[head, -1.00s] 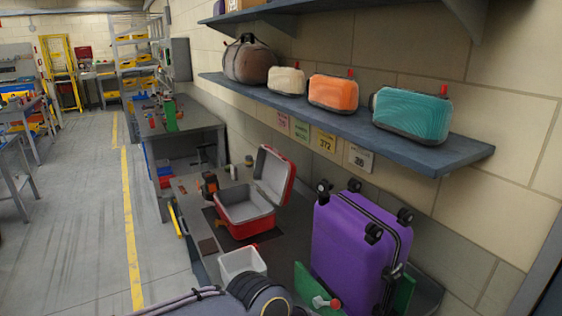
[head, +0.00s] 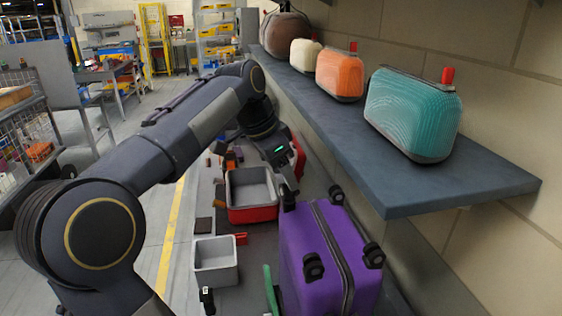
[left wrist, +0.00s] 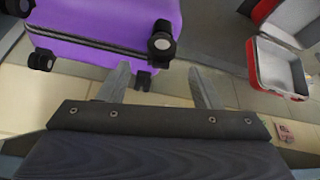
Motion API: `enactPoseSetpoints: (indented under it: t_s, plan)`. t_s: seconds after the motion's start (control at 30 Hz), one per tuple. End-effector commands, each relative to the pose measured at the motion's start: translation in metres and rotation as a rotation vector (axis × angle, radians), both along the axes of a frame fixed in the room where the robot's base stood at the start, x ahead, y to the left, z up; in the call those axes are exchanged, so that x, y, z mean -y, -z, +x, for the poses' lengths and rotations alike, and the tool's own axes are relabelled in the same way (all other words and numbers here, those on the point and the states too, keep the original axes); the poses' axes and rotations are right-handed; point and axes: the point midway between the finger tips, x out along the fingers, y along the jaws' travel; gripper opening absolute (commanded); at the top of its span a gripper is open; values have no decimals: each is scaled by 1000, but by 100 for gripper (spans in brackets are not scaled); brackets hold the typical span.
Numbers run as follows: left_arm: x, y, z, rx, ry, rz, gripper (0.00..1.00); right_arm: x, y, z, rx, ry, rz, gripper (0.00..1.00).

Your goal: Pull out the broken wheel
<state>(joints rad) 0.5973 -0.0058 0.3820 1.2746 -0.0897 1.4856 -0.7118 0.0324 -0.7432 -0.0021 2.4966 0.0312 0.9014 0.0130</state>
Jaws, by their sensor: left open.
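A purple suitcase (head: 305,242) stands upright on the bench, with black wheels on its top corners. In the head view these are a far left wheel (head: 288,201), a far right wheel (head: 336,195), a near left wheel (head: 314,266) and a near right wheel (head: 373,256). I cannot tell which is broken. My left gripper (head: 287,186) is at the far left wheel, partly hidden by its own wrist. In the left wrist view my open left gripper (left wrist: 160,84) has a small dark wheel (left wrist: 143,79) showing between its fingers, closer to the left finger. Contact is unclear.
A shelf (head: 400,180) with several bags overhangs the suitcase on the right. A green panel (head: 268,290) is beside the suitcase's near left side.

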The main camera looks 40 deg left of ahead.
Motion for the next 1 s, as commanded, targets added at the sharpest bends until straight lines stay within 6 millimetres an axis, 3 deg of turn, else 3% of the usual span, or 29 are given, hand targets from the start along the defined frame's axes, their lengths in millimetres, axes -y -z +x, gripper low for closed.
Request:
enactPoseSetpoints:
  t_s: [0.3, 0.7, 1.0]
  plan:
    - [7, 39, 15, -2, -1, -1, 58, 0, -1, 0, 0, 0, 0, 36]
    - [8, 46, 17, 1, -2, 0, 57, 0, -2, 0, 0, 0, 0, 36]
    - [8, 46, 17, 1, -2, 0, 18, 0, -2, 0, 0, 0, 0, 36]
